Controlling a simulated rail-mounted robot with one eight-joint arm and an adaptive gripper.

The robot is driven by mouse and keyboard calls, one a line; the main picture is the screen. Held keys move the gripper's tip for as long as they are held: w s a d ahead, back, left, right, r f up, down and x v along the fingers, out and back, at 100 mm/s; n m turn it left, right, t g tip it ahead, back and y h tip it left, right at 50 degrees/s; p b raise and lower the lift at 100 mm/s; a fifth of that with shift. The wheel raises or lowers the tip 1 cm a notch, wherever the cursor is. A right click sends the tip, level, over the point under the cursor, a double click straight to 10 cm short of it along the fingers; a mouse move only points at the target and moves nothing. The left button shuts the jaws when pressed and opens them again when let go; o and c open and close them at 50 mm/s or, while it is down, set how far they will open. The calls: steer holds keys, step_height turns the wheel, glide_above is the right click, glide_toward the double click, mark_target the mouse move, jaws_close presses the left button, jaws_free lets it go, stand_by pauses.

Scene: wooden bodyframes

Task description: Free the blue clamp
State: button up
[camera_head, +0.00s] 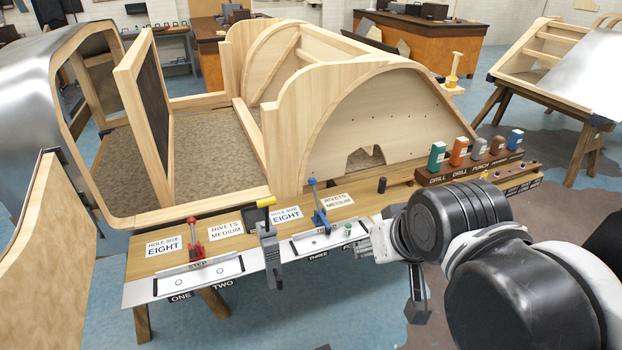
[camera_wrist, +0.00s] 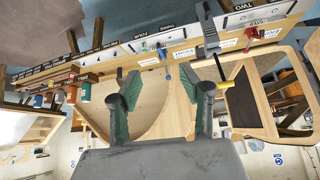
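The blue clamp (camera_head: 319,208) stands upright at the long work strip, on a plate between the two right-hand paper labels. It also shows in the wrist view, small, above the gap between my fingers (camera_wrist: 167,68). My gripper (camera_wrist: 158,82) is open and empty, its two green-padded fingers wide apart. In the head view my arm reaches in from the right, its end close to the right of the blue clamp and apart from it; the fingers are not clear there. Whether the blue clamp grips the plate is too small to tell.
A red clamp (camera_head: 194,240) stands at the left station. A grey clamp with a yellow handle (camera_head: 268,245) stands between the stations. A holder (camera_head: 470,168) with several coloured blocks is at the back right. A wooden bodyframe (camera_head: 378,110) rises behind the strip.

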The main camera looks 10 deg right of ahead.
steer(key=w+r+g, duration=0.2)
steer(key=w+r, duration=0.6)
steer(key=w, duration=0.5)
steer(key=g+h+p, duration=0.2)
steer(key=g+p, duration=0.1)
steer(key=g, duration=0.2)
glide_above(311, 178)
steer(key=a, duration=0.2)
step_height(311, 178, down, 17)
steer(key=f, duration=0.4)
steer(key=d+f, duration=0.1)
steer(key=f, duration=0.3)
steer(key=d+f, duration=0.1)
steer(key=f, duration=0.3)
steer(key=shift+d+f, duration=0.15)
steer(key=shift+f, duration=0.25)
jaws_close()
